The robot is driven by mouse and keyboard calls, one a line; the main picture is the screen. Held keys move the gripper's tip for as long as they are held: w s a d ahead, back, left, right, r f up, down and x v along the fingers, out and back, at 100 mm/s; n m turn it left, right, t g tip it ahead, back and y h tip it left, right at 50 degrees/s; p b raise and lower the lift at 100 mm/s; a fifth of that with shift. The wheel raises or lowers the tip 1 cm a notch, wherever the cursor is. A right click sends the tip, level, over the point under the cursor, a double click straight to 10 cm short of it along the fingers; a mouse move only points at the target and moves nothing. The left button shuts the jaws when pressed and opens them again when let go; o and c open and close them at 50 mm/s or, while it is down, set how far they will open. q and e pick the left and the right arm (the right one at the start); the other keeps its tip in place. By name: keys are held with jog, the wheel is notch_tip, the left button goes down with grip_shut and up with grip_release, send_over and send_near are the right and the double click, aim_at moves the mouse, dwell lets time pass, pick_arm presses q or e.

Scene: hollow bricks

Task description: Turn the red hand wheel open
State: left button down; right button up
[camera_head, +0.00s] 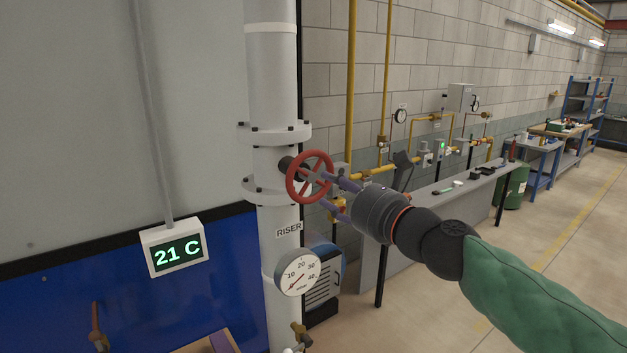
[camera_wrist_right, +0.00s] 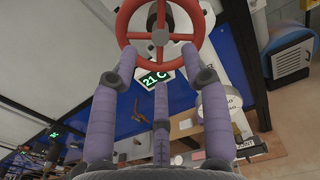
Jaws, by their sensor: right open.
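The red hand wheel (camera_head: 310,177) is mounted on a dark stem on the white riser pipe (camera_head: 272,85), between its flanges. My right gripper (camera_head: 328,190) faces the wheel from the right, with its purple fingers spread. In the right wrist view the wheel (camera_wrist_right: 160,37) fills the top. Two fingertips of my right gripper (camera_wrist_right: 159,58) appear at the lower left and lower right of its rim, and a third finger is below the hub. Whether the fingers touch the rim is not clear. My left gripper is out of view.
A round gauge (camera_head: 298,272) sits low on the riser. A display reading 21 C (camera_head: 177,247) is on the wall at left. A grey bench (camera_head: 432,205) and yellow pipes (camera_head: 351,75) stand behind my right arm. Open floor (camera_head: 560,240) lies at right.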

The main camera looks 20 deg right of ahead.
aim_at(313, 178)
jog(key=x, duration=0.7)
jog(key=shift+w+a, duration=0.1)
jog(key=shift+w, duration=0.3)
grip_shut()
